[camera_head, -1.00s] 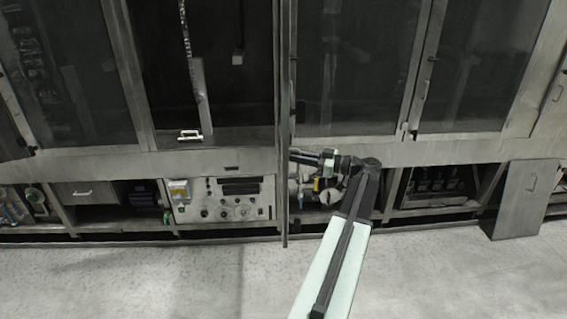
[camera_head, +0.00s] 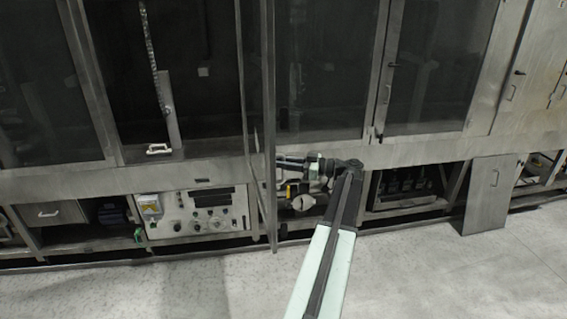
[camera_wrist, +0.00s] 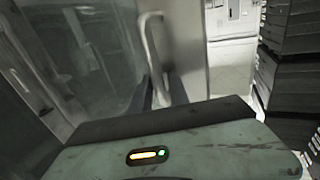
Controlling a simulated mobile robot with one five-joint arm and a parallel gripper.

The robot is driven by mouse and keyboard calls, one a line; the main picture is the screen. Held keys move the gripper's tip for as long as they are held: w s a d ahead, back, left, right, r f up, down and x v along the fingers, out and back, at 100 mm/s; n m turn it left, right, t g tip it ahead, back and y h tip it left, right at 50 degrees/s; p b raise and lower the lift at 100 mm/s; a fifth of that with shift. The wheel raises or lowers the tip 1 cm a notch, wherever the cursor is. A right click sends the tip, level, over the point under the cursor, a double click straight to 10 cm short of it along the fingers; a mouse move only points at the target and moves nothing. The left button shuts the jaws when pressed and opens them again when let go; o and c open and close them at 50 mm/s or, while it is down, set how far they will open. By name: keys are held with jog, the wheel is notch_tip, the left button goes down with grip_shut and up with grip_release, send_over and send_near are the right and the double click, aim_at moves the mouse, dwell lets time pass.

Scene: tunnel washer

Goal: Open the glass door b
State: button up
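A framed glass door, which I take to be door b (camera_head: 258,110), stands swung out from the washer front. In the head view I see it at a steep slant. My gripper (camera_head: 279,163) is at its right side, low on the door frame. In the wrist view the door's metal frame (camera_wrist: 184,45) carries a pale bar handle (camera_wrist: 153,45). The two dark fingers of my gripper (camera_wrist: 162,92) stand apart, with the handle's lower end at or between them. Whether they press on it I cannot tell.
The bay (camera_head: 190,75) left of the door is uncovered, with a hanging chain inside. A control panel (camera_head: 195,212) sits below it. A grey panel (camera_head: 488,195) leans at the lower right. The pale floor (camera_head: 420,275) in front is clear.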

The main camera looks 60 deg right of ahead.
jog(key=shift+w, duration=0.1)
jog(key=v, duration=0.8)
jog(key=shift+w, duration=0.1)
dwell(0.4)
